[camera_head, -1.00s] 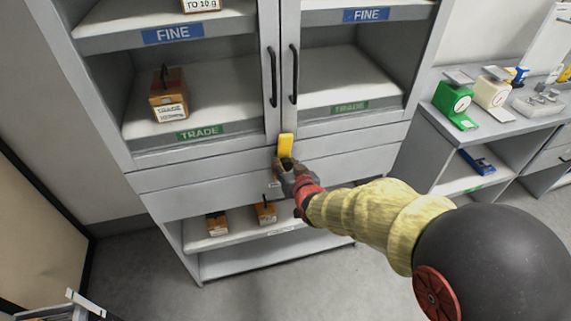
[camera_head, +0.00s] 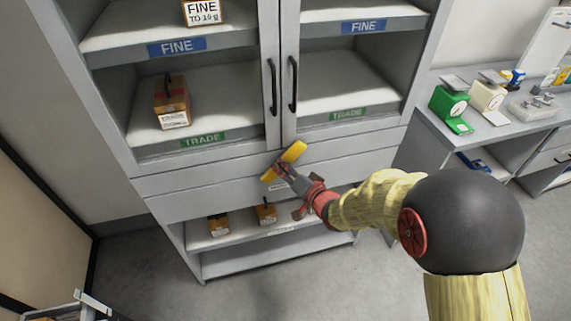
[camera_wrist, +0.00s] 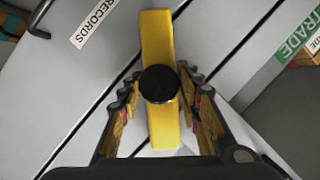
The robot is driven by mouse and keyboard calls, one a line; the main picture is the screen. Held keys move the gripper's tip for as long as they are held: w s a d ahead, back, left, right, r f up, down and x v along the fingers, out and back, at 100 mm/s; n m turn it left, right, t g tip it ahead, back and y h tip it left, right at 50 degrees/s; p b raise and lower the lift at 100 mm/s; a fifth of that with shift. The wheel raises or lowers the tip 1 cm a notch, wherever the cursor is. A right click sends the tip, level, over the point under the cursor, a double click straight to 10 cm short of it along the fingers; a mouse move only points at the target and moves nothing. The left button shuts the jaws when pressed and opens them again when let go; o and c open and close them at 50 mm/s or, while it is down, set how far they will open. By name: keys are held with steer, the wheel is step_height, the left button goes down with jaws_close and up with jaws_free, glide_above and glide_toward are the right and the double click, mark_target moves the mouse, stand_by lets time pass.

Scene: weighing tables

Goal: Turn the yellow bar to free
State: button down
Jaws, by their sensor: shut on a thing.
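The yellow bar (camera_head: 291,153) sits on the cabinet front, just below the bottom ends of the two doors. It is tilted, upper end to the right and lower end to the left. In the wrist view, the yellow bar (camera_wrist: 158,40) runs up the middle with a round black knob (camera_wrist: 159,84) over its centre. My gripper (camera_head: 282,168) is at the bar, shut on it, with a finger on each side in the wrist view (camera_wrist: 160,92). The fingers' exact contact with the bar is partly hidden by the knob.
The cabinet's door handles (camera_head: 271,87) hang just above the bar. Drawer fronts (camera_head: 220,195) lie below, then an open shelf with small boxes (camera_head: 218,225). A side table with green (camera_head: 450,103) and cream scales stands at the right. Open floor (camera_head: 290,285) lies in front.

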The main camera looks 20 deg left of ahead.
steer(key=m, duration=0.1)
steer(key=m+y+p, duration=0.1)
steer(key=m, duration=0.1)
steer(key=m+y+p, duration=0.1)
steer(key=shift+d+f, duration=0.15)
steer(key=shift+f, duration=0.1)
steer(key=m+y, duration=0.2)
steer(key=m, duration=0.2)
steer(key=shift+m, duration=0.3)
steer(key=shift+m+t, duration=0.3)
steer(key=c, duration=1.5)
jaws_free()
steer(key=shift+o, duration=1.2)
steer(key=shift+r, duration=0.1)
